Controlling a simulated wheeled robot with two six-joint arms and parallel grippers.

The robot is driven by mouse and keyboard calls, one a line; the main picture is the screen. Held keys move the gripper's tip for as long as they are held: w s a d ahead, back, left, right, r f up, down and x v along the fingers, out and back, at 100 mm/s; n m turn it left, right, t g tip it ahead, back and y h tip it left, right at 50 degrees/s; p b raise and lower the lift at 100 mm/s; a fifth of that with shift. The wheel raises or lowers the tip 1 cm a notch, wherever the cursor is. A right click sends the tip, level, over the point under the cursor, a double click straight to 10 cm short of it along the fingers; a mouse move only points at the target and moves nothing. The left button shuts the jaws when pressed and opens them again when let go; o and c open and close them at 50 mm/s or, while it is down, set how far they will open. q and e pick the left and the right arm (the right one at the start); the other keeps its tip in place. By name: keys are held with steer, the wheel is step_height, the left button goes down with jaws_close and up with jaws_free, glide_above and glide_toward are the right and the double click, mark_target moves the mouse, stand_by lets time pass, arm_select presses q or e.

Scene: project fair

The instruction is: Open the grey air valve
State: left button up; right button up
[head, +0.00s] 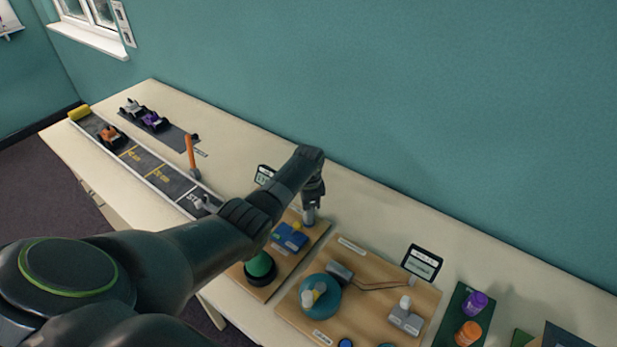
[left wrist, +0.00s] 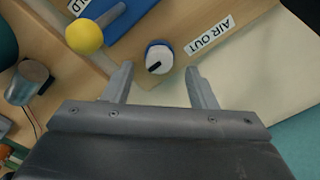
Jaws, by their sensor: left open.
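In the left wrist view the air valve (left wrist: 158,58) is a small pale round knob with a dark pointer bar, on a wooden board beside the "AIR OUT" label (left wrist: 210,36). My left gripper (left wrist: 158,80) is open, its two fingers apart and pointing towards the valve, with the knob just beyond and between the fingertips. I see no clear contact. In the head view my left gripper (head: 311,208) points down at the back edge of the pump board (head: 282,272) and hides the valve there. My right gripper is not in view.
A blue block (head: 290,237) with a yellow-ball lever (left wrist: 83,36) stands close to the valve. A green dome (head: 260,264) is at the board's front. A second board (head: 385,310) with a teal wheel (head: 320,296) lies right, and a car track (head: 145,165) left.

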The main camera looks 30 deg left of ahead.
arm_select(q)
step_height(320, 180, up, 15)
steer(key=b, duration=0.2)
steer(key=shift+f, duration=0.2)
steer(key=shift+s+f, duration=0.1)
stand_by(0.4)
